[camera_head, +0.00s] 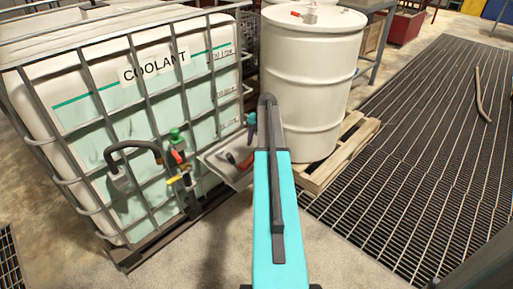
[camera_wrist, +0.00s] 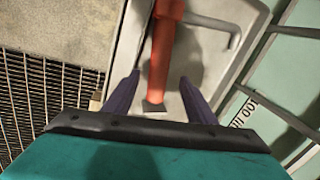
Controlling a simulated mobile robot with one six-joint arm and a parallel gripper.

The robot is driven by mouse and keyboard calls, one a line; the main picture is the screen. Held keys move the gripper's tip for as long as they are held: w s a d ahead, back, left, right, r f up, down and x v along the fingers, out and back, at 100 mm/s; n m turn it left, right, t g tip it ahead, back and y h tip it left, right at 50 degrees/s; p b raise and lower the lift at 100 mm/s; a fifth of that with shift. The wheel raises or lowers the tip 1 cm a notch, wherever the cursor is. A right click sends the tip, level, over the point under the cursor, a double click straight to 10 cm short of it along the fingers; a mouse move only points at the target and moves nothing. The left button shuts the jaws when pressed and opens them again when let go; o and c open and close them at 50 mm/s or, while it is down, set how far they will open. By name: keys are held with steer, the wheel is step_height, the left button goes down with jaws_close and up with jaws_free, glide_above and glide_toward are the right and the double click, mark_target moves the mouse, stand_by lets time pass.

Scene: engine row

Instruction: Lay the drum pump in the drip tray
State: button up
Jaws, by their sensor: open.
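The drum pump (camera_wrist: 163,55) is a red tube with a dark end and a grey bent spout. In the wrist view it lies lengthwise inside the pale grey drip tray (camera_wrist: 250,20). The tray (camera_head: 222,171) also shows in the head view, beside the coolant tank, with a red part of the pump (camera_head: 245,162) in it. My gripper (camera_wrist: 158,80) is open, its two dark fingers on either side of the tube with gaps to both. I cannot tell its height above the tube. In the head view my arm hides part of the tray and the gripper is hardly visible.
The caged coolant tank (camera_head: 100,100) stands left of the tray. A white drum (camera_head: 312,80) on a wooden pallet (camera_head: 340,160) stands to the right, close to my arm. Floor grating (camera_head: 420,150) lies further right, with a hose (camera_head: 482,95) on it.

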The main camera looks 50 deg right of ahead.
step_height(320, 180, up, 12)
steer(key=s, duration=0.2)
steer(key=shift+s+d, duration=0.15)
steer(key=shift+s+f, duration=0.1)
steer(key=shift+f, duration=0.05)
stand_by(1.1)
